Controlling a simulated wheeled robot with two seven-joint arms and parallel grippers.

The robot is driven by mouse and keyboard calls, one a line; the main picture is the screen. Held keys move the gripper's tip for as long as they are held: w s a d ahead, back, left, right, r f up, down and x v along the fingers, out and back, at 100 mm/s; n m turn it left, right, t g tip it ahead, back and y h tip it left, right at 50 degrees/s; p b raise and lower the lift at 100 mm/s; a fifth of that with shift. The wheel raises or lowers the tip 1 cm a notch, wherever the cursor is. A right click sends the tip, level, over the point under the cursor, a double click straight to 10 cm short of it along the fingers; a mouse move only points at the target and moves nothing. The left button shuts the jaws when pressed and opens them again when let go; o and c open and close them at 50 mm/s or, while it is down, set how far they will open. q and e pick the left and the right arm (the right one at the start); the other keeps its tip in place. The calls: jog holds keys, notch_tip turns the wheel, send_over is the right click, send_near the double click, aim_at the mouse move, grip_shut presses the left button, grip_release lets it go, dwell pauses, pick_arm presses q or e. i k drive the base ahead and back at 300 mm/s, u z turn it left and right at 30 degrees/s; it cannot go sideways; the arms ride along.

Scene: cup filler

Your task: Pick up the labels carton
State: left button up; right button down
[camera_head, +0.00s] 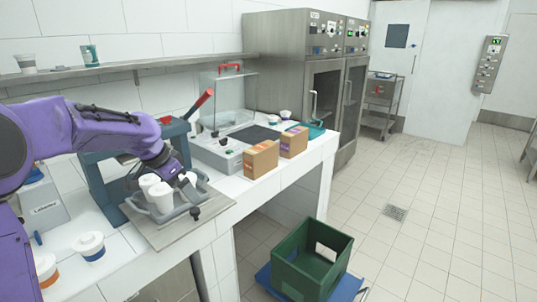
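Two brown cartons stand side by side near the front edge of the white counter. The nearer carton (261,159) has an orange patch, and the farther carton (294,141) has a purple one. Their print is too small to read, so I cannot tell which is the labels carton. My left gripper (190,197) is left of both cartons and apart from them, low over a grey tray area beside white cups (161,197). The dark wrist and cups crowd its fingers, so its opening is unclear. My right gripper is out of view.
A blue-grey press (97,185) with a red-tipped lever and a clear-hooded machine (217,153) stand on the counter (240,196). A lidded tub (90,246) is at front left. Open floor lies right.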

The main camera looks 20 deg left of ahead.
aim_at(260, 159)
jog(key=i, duration=1.45)
